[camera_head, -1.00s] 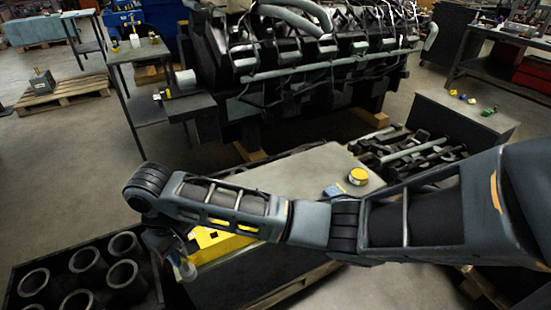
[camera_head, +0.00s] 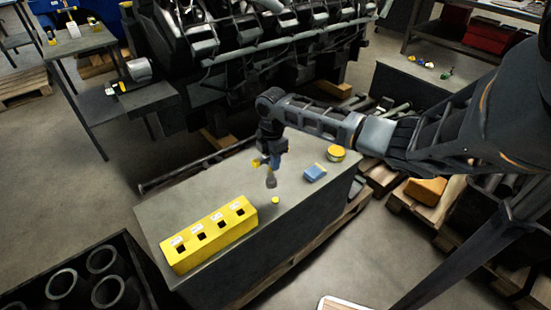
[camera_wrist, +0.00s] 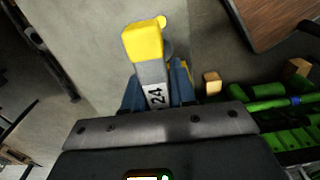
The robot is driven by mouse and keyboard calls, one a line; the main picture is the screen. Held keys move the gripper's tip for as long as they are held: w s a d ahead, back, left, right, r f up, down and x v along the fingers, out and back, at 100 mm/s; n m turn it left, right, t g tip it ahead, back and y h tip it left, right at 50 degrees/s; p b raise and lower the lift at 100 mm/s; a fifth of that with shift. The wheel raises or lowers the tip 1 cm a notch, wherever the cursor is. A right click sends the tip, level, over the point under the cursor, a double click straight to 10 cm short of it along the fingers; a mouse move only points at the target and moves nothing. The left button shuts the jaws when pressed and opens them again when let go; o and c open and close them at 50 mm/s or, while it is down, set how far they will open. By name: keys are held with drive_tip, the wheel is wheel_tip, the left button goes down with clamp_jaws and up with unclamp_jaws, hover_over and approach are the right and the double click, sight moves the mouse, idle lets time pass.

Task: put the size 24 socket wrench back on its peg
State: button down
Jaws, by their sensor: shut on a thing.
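My gripper (camera_head: 274,158) hangs above the grey workbench top, right of the yellow block. It is shut on the size 24 socket wrench (camera_head: 271,181), whose grey end points down. In the wrist view the wrench (camera_wrist: 153,74) sits between the blue fingers, with a yellow end and a white label reading 24. The yellow block (camera_head: 216,242) lies along the bench's front left, with several dark square openings and small white labels. It shows no wrench in those openings. I cannot make out a separate peg.
A small yellow cylinder (camera_head: 275,200) stands on the bench (camera_head: 180,205) just below the wrench in the picture. A blue box (camera_head: 314,173) and a yellow tin (camera_head: 336,153) lie to the right. The engine (camera_head: 240,60) stands behind. A bin of cylinder liners (camera_head: 107,291) is at lower left.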

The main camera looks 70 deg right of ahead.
sight(276, 180)
drive_tip(key=shift+s+d+f, duration=0.2)
drive_tip(key=shift+s+d, duration=0.25)
drive_tip(key=shift+s, duration=0.05)
wheel_tip(276, 180, down, 6)
drive_tip(key=b, duration=0.6)
drive_tip(key=shift+f, duration=0.65)
drive_tip(key=shift+f, duration=0.15)
drive_tip(key=shift+f+b, duration=0.5)
drive_tip(key=shift+f, duration=0.55)
drive_tip(key=c, duration=0.8)
unclamp_jaws()
drive_tip(key=shift+c, duration=0.2)
drive_tip(key=shift+o, duration=0.4)
